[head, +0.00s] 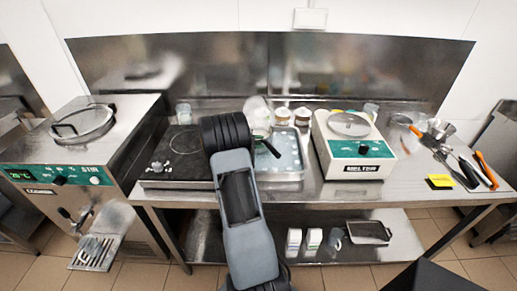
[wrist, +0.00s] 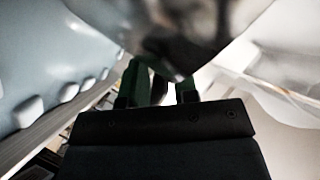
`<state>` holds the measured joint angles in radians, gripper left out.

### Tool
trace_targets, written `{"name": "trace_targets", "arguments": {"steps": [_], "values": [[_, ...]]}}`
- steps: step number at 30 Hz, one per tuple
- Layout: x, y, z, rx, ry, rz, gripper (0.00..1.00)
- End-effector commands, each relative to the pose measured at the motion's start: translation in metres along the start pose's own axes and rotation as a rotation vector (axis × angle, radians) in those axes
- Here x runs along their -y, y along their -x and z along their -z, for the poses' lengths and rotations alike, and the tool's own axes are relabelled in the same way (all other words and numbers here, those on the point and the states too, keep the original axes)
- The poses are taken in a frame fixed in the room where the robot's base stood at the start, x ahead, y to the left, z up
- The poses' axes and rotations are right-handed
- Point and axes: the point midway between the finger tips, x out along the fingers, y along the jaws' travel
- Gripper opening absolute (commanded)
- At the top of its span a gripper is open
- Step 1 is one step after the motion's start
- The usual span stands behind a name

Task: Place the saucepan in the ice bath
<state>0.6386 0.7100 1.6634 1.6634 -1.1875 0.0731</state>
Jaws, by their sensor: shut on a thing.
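My gripper (wrist: 165,86) shows in the wrist view with its green-padded fingers shut on the saucepan (wrist: 195,35), whose dark shiny metal fills the top middle, close and blurred. In the head view my arm hides the gripper and most of the saucepan; a dark handle (head: 269,148) juts out to the right of the arm. The ice bath (head: 289,177) is a shallow metal tray with pale blue contents and ice lumps, just right of the arm. The saucepan appears over its left part; I cannot tell whether it touches the ice.
A black cooktop (head: 165,170) lies left of the arm. A white Meltus machine (head: 357,165) stands close to the ice bath's right side. White cups (head: 282,115) stand behind the bath. Tools and a yellow note (head: 440,181) lie at the table's right end. A batch freezer (head: 70,155) stands left.

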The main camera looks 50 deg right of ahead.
Motion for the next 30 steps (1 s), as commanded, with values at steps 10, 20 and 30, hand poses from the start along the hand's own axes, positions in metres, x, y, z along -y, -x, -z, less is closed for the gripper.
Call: {"name": "trace_targets", "arguments": {"steps": [10,20,30], "values": [[-0.02,-0.014,-0.021,-0.002,0.0,0.001,0.0],[-0.025,-0.015,-0.024,0.0,0.005,-0.003,0.33],[-0.024,-0.015,-0.023,-0.001,0.002,-0.002,0.55]]}}
